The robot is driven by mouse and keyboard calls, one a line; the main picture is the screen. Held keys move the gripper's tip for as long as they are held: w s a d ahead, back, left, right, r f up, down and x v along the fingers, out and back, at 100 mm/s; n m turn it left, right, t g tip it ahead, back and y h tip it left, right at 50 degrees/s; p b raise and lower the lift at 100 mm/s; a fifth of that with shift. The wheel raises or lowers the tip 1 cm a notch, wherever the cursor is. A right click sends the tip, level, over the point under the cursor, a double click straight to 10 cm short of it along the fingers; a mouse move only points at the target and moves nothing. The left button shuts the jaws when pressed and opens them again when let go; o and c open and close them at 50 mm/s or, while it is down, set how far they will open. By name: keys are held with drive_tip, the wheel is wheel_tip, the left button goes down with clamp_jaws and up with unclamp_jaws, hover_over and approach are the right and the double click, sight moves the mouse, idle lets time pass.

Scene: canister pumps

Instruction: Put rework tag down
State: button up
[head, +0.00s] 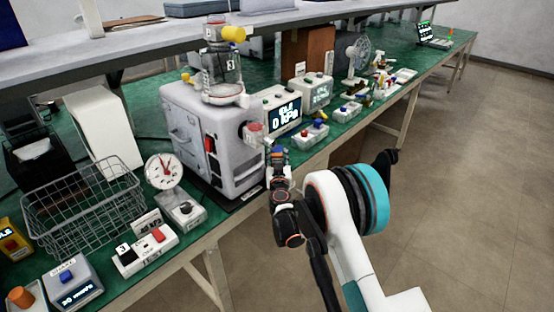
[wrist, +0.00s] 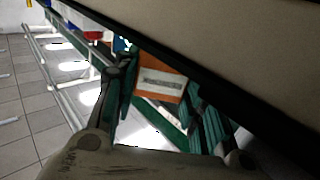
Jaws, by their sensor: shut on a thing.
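My gripper (head: 278,154) is at the bench's front edge, just right of the grey pump box (head: 205,140). In the wrist view its two dark green fingers (wrist: 163,78) close on an orange tag with a pale printed label, the rework tag (wrist: 158,88). The fingers hide part of the tag's edges. In the head view the tag is too small and covered to make out clearly. The pump box carries a clear canister (head: 222,75) marked 3 with a yellow fitting.
A wire basket (head: 85,205), a dial gauge (head: 164,170) and a test switch box (head: 145,250) stand left along the green bench. A kPa display (head: 283,112) and small trays (head: 310,137) stand right of the pump. A shelf (head: 150,40) overhangs the back. The floor at right is clear.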

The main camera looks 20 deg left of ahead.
drive_tip(key=shift+f, duration=0.15)
drive_tip(key=o, duration=1)
drive_tip(key=shift+c, duration=0.2)
drive_tip(key=shift+s+d+r, duration=0.1)
drive_tip(key=shift+s+r, duration=0.1)
drive_tip(key=shift+s, duration=0.1)
drive_tip(key=p+v, duration=0.4)
drive_tip(key=v, duration=0.7)
drive_tip(key=shift+s, duration=0.2)
